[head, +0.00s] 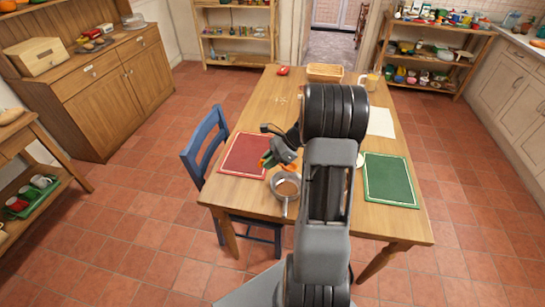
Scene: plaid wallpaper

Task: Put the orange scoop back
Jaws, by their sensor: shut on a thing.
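My gripper (270,156) is over the table, between the red mat and my arm. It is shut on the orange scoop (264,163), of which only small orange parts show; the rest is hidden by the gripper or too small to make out. A grey metal pan (285,202) with brown contents stands just below the gripper in the picture, near the table's front edge. I cannot tell whether the scoop touches the pan or the mat.
The wooden table (245,113) holds a red mat (240,152), a green mat (390,183), a white sheet (381,122), a basket (325,72), a mug (369,82) and a small red thing (283,71). A blue chair (205,148) stands at the left. The table's back left is mostly clear.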

